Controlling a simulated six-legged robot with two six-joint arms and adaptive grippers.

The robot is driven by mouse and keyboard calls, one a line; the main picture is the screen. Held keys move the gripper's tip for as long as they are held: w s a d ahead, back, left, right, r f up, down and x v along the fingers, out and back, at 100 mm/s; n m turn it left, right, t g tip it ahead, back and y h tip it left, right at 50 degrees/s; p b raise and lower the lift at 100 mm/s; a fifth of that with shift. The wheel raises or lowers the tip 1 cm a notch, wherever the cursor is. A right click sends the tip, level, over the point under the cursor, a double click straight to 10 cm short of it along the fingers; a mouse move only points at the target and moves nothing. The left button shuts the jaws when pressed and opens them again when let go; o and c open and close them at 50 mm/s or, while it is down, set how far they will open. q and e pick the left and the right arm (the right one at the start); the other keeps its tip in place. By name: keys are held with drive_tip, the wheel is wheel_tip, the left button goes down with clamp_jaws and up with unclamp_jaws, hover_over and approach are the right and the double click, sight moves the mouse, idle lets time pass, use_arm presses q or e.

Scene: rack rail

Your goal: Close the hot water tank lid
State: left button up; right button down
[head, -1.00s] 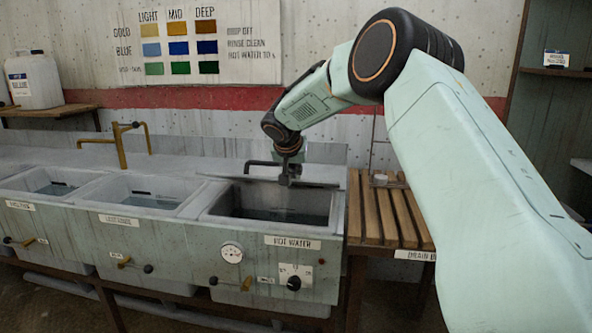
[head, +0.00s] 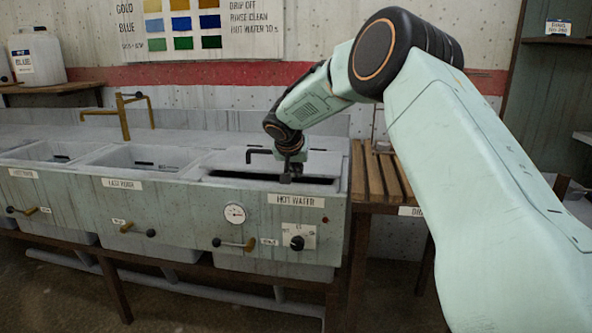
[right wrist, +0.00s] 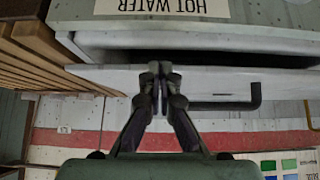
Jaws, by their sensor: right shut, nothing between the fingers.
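The hot water tank (head: 268,218) is at the right end of the sink row, with a HOT WATER label on its front. Its grey lid (head: 235,165) is low over the opening and slightly tilted, with a dark gap under its front edge. In the right wrist view the lid (right wrist: 230,80) shows almost edge-on, with its black bent handle (right wrist: 240,102). My right gripper (head: 287,178) is shut and empty, at the lid's front edge. Its fingertips (right wrist: 158,72) overlap the lid in the wrist view; contact is hard to confirm. My left gripper is out of view.
Other basins with brass levers stand to the left, and a brass tap (head: 123,115) rises behind them. A slatted wooden drain board (head: 372,175) adjoins the tank on the right. A white jug (head: 37,58) sits on the left shelf.

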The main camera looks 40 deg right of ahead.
drive_tip(key=shift+w+f, duration=0.1)
drive_tip(key=shift+f, duration=0.2)
drive_tip(key=shift+r, duration=0.1)
